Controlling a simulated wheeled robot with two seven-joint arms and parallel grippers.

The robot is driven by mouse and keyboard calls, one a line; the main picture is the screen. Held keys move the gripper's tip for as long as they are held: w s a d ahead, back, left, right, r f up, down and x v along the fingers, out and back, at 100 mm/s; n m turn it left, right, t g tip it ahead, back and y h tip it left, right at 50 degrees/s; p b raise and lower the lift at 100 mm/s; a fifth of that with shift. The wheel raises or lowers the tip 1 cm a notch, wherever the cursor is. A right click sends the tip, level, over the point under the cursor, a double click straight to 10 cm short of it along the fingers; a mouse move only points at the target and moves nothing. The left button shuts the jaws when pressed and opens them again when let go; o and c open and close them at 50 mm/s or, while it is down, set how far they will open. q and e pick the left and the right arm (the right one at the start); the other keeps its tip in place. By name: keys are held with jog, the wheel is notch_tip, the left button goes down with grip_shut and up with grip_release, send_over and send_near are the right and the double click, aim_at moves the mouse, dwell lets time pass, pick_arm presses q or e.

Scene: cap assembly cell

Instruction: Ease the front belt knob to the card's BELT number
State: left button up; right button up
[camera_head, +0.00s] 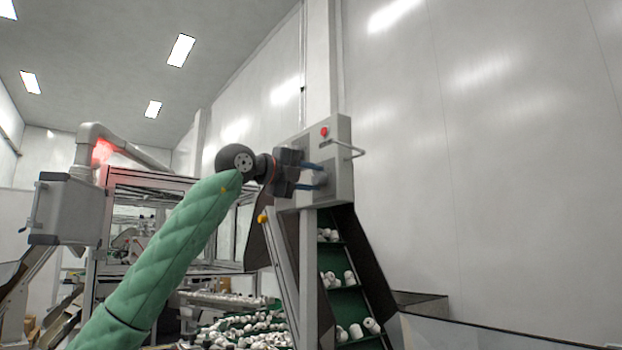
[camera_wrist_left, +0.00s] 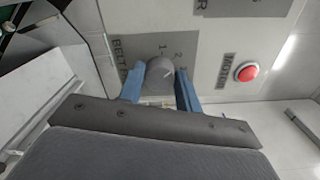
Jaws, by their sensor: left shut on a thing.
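The grey belt knob (camera_wrist_left: 160,72) sits on a dark plate (camera_wrist_left: 120,32) lettered BELT in the left wrist view. Numerals 1 and 2 show beside the knob, with another mark partly hidden by a finger. A pale line on the knob points toward the right; its exact number cannot be told. My left gripper (camera_wrist_left: 161,84) has its blue fingers on either side of the knob, shut on it. In the head view my left gripper (camera_head: 312,176) is at the face of the grey control box (camera_head: 340,150), and the knob is hidden there. No card can be made out.
A red button (camera_wrist_left: 246,71) sits right of the knob; it also tops the box in the head view (camera_head: 324,132). A handle bar (camera_head: 350,150) sticks out at the box's right. Below, a green inclined conveyor (camera_head: 349,300) carries white caps.

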pick_arm(q)
jog(key=o, duration=1)
jog(key=shift+a, duration=0.1)
jog(key=b+v, duration=0.1)
jog(key=v, duration=0.6)
jog(key=shift+a, duration=0.3)
jog(key=shift+s, duration=0.15)
